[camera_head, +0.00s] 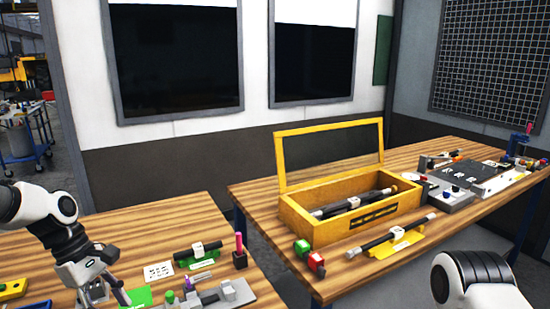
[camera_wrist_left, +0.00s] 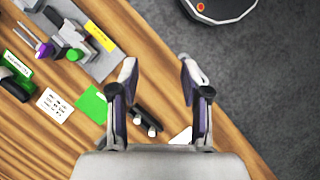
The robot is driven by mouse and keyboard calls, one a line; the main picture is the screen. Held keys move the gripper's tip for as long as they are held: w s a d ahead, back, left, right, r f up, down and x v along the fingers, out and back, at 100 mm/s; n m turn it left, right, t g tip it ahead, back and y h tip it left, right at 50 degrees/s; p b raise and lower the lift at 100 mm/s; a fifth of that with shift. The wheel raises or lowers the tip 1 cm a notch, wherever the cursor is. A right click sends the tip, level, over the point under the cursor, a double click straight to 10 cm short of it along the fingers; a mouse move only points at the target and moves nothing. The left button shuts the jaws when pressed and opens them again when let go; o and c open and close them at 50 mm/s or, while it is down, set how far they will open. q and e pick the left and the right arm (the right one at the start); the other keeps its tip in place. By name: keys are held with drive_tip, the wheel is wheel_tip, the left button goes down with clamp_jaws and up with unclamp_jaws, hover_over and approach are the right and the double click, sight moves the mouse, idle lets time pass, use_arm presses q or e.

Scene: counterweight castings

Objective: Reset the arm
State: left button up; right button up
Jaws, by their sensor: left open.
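My left arm (camera_head: 68,240) comes in from the left over the near wooden table. Its gripper (camera_head: 108,296) is low near the table's left front, beside a green square (camera_head: 137,298). In the left wrist view the gripper (camera_wrist_left: 160,72) has its two fingers spread with nothing held between them. A small dark part (camera_wrist_left: 146,120) shows on the table between the fingers. Part of my right arm (camera_head: 472,285) shows at the lower right; its gripper is out of view.
The near table (camera_head: 150,225) carries a grey fixture (camera_head: 225,296), a green stand (camera_head: 197,258) and a white card (camera_head: 158,271). On the far table (camera_head: 262,215), a yellow open-lidded box (camera_head: 300,225) holds dark rods. A rod on a yellow stand (camera_head: 400,242) lies before it.

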use_arm(q)
drive_tip(key=s+d+f+m+g+y, duration=0.2)
drive_tip(key=s+d+f+m+g, duration=0.15)
drive_tip(key=s+f, duration=1.15)
drive_tip(key=s+d+f+m+g+y, duration=0.2)
drive_tip(key=s+d+f+m, duration=0.25)
drive_tip(key=s+f, duration=1.05)
drive_tip(key=w+f+m+t, duration=0.3)
drive_tip(key=w+m+t, duration=0.3)
drive_tip(key=w+m, duration=0.1)
drive_tip(key=shift+w+d, duration=0.3)
drive_tip(key=shift+w, duration=0.4)
use_arm(e)
drive_tip(key=shift+w, duration=0.25)
